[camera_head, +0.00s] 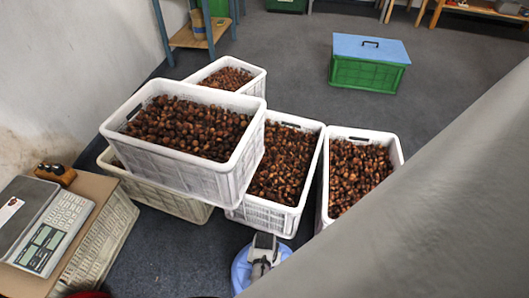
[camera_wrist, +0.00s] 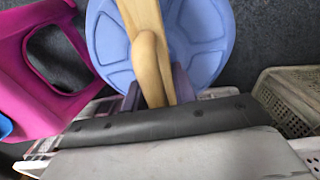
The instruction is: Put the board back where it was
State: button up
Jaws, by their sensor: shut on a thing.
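My gripper (camera_wrist: 157,92) is shut on a light wooden piece, the board (camera_wrist: 146,35), in the wrist view. The board is seen nearly edge-on, with a rounded, handle-like part near the fingers. It stretches away from the fingers over a blue round top (camera_wrist: 205,45). Its far end is cut off by the frame edge. In the head view my gripper (camera_head: 262,258) is above the same blue round top (camera_head: 241,270), and I cannot make out the board there. Whether the board touches the round top cannot be told.
White crates full of chestnuts (camera_head: 334,133) stand close together, one stacked on another crate (camera_head: 230,183). A scale (camera_head: 48,240) sits on a box at left. A pink stool (camera_wrist: 25,95) is beside the round top. A blue-lidded green box (camera_head: 365,76) stands behind on open floor.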

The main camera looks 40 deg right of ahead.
jog(key=shift+f, duration=1.7)
jog(key=shift+f+b, duration=0.1)
jog(key=shift+b, duration=0.2)
jog(key=o, duration=1)
jog(key=shift+o, duration=0.2)
notch_tip(320, 180, up, 12)
jog(key=shift+r+p, duration=0.1)
jog(key=shift+p, duration=0.85)
